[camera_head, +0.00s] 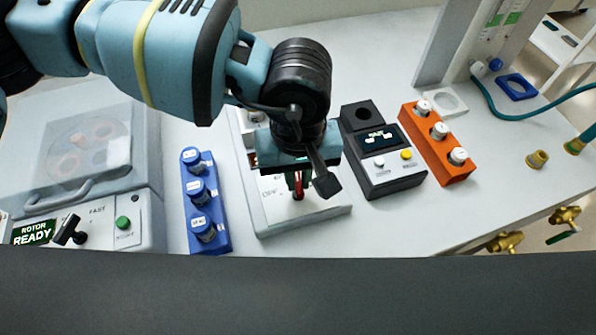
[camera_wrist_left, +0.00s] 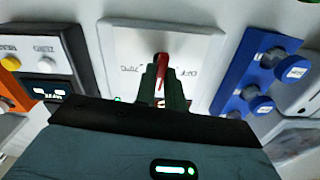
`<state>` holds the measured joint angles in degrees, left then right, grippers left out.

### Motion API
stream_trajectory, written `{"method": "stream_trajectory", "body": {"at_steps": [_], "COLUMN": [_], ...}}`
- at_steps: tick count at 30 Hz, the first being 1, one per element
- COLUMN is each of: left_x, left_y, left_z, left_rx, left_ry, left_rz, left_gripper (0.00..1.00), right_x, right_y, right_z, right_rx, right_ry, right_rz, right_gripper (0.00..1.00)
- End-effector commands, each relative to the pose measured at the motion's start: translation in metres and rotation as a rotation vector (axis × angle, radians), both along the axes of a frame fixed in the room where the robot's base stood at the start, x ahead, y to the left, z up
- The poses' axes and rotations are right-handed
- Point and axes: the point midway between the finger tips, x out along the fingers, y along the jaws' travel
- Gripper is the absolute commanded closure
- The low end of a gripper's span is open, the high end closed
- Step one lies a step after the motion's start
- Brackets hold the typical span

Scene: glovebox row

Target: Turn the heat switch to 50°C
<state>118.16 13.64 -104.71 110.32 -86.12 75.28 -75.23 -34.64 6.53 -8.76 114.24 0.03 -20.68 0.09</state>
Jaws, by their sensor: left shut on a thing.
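A white panel unit (camera_head: 322,217) stands on the bench under my left arm, and it also shows in the left wrist view (camera_wrist_left: 125,40). A red switch lever (camera_head: 298,194) stands up from its face; it also shows in the left wrist view (camera_wrist_left: 162,62). My left gripper (camera_head: 299,181) points down at the panel and is shut on the red lever. Printed labels lie either side of the lever but are too small to read surely. The gripper and wrist hide the far part of the panel. My right gripper is not in view.
A blue rack (camera_head: 217,205) with blue-capped vials stands left of the panel. A dark device (camera_head: 387,182) with a display and an orange rack (camera_head: 432,150) stand right. A centrifuge (camera_head: 150,190) is far left.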

Motion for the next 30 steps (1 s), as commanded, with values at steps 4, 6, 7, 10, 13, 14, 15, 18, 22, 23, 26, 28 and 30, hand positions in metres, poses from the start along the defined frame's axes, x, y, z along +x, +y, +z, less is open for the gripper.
{"method": "stream_trajectory", "body": {"at_steps": [4,6,7,10,13,14,15,18,22,23,26,28,30], "left_x": [0.0,0.0,0.0,0.0,0.001,0.001,0.001,0.001,0.001,0.001,0.001,0.001,0.001], "left_y": [0.0,0.0,0.0,0.0,0.0,0.0,0.0,0.0,0.0,0.0,0.0,0.0,0.0], "left_z": [-0.002,-0.002,-0.001,-0.001,0.0,0.0,0.0,0.001,0.001,0.001,0.001,0.002,0.002], "left_rx": [-0.003,-0.002,-0.002,-0.002,-0.001,-0.001,0.0,-0.001,-0.001,-0.001,0.0,0.0,0.0], "left_ry": [0.003,0.002,0.002,0.0,-0.001,-0.001,-0.002,-0.002,-0.003,-0.003,-0.004,-0.004,-0.004], "left_rz": [-0.097,-0.135,-0.149,-0.191,-0.219,-0.226,-0.232,-0.243,-0.248,-0.248,-0.248,-0.248,-0.247], "left_gripper": [1.0,1.0,1.0,1.0,1.0,1.0,1.0,1.0,1.0,1.0,1.0,1.0,0.88], "right_x": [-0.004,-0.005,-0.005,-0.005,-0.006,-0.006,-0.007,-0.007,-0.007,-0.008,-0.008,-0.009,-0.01], "right_y": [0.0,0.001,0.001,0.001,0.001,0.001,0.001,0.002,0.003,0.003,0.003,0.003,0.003], "right_z": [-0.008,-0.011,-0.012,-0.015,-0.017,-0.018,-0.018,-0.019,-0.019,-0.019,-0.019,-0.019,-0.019], "right_rx": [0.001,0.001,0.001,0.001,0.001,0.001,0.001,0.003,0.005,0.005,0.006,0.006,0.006], "right_ry": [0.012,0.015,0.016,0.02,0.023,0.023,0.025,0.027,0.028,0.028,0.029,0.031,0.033], "right_rz": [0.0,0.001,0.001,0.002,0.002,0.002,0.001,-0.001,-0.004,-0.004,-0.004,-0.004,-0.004], "right_gripper": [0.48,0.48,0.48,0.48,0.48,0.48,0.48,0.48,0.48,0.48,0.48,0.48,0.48]}}
